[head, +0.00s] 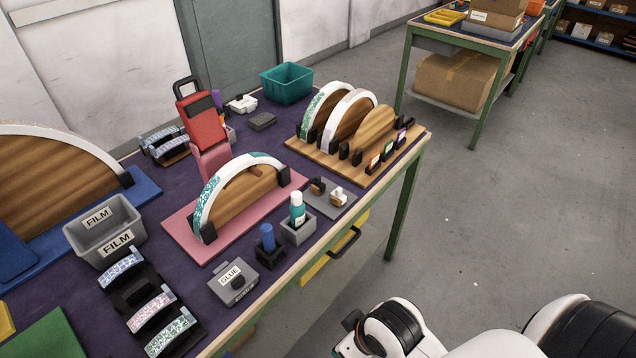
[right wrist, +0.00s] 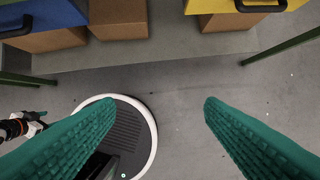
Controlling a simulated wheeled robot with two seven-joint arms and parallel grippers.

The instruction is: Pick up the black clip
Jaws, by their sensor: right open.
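Several black clips stand on the wooden board (head: 322,158) on the right of the table; one upright black clip (head: 344,150) is at its front edge, with another black clip (head: 357,157) beside it. More black clips grip the ends of the glittered arc (head: 236,177) on the pink board (head: 182,228). I cannot tell which black clip the task names. My right gripper (right wrist: 158,101) is open and empty, with teal fingers wide apart above the floor, away from the tabletop. It is not visible in the head view, where only white and black parts of my arm show. My left gripper is not clearly visible.
The tabletop is crowded: a grey film bin (head: 105,238), a glue box (head: 234,283), a green bottle (head: 297,208), a red stand (head: 202,125) and a teal bin (head: 287,83). A drawer handle (head: 343,243) sticks out below the front edge. The floor (head: 480,220) to the right is clear.

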